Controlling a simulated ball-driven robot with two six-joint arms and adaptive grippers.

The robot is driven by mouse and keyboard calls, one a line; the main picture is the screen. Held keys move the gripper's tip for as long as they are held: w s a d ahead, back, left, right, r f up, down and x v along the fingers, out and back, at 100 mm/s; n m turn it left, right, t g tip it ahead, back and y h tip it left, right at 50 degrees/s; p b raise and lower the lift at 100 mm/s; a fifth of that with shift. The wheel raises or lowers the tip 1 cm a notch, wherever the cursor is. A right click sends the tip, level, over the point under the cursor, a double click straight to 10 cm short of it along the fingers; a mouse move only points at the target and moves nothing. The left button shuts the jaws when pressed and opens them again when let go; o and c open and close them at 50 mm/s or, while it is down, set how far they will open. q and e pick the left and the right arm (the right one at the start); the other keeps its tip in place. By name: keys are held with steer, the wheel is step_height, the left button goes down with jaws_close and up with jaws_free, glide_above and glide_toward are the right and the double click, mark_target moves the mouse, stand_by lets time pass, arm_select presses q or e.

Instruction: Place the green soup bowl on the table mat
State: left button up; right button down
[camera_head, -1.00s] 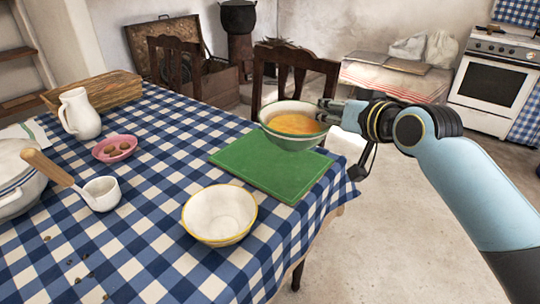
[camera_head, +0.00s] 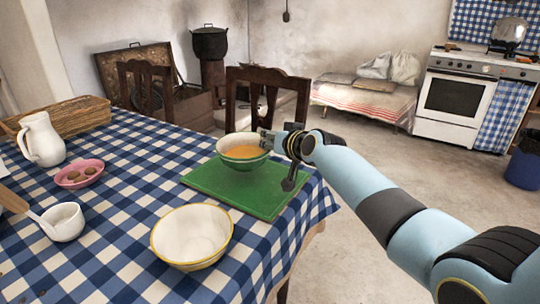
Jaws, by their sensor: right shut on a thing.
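The green soup bowl (camera_head: 243,162), with a pale rim and orange soup (camera_head: 245,152) inside, is upright over the far part of the green table mat (camera_head: 255,201). I cannot tell whether its base touches the mat or hangs just above it. My right gripper (camera_head: 268,140) comes from the right and is shut on the bowl's right rim. Its fingertips are small and partly hidden at the rim. The mat lies flat near the right edge of the table. My left gripper is not in view.
A white bowl with a yellow rim (camera_head: 192,236) stands in front of the mat. A white cup (camera_head: 63,222), pink dish (camera_head: 79,174), white jug (camera_head: 41,139) and wicker basket (camera_head: 72,116) stand left on the checked table (camera_head: 140,165). A chair (camera_head: 265,85) stands behind.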

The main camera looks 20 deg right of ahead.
steer(key=shift+f+b, duration=0.5)
steer(key=shift+f, duration=1)
steer(key=shift+f, duration=0.2)
steer(key=c, duration=1.9)
jaws_free()
steer(key=shift+f, duration=0.15)
steer(key=o, duration=0.4)
